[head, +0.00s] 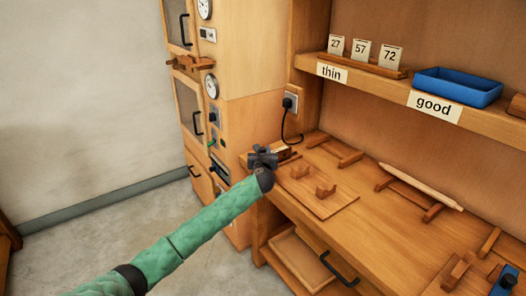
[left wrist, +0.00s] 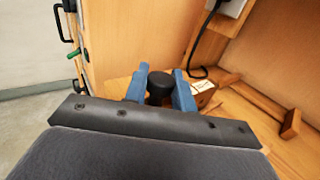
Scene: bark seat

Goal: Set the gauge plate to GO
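A small wooden block (head: 284,150) with a pale label stands at the bench's left back end. It also shows in the left wrist view (left wrist: 204,88), where the label's wording is too small to read. I cannot tell which part of it is the gauge plate. A dark round knob (left wrist: 160,86) sits beside it, between the two blue fingers of my left gripper (left wrist: 160,90). The fingers flank the knob closely; whether they press on it is unclear. In the head view my left gripper (head: 263,157) partly covers the block. My right gripper is not in view.
A wooden board with small blocks (head: 318,192) lies on the bench just right of my left gripper. A pale rod (head: 425,187) rests on supports further right. A cabinet with dials (head: 238,60) stands at left. A shelf holds number cards and a blue tray (head: 458,88).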

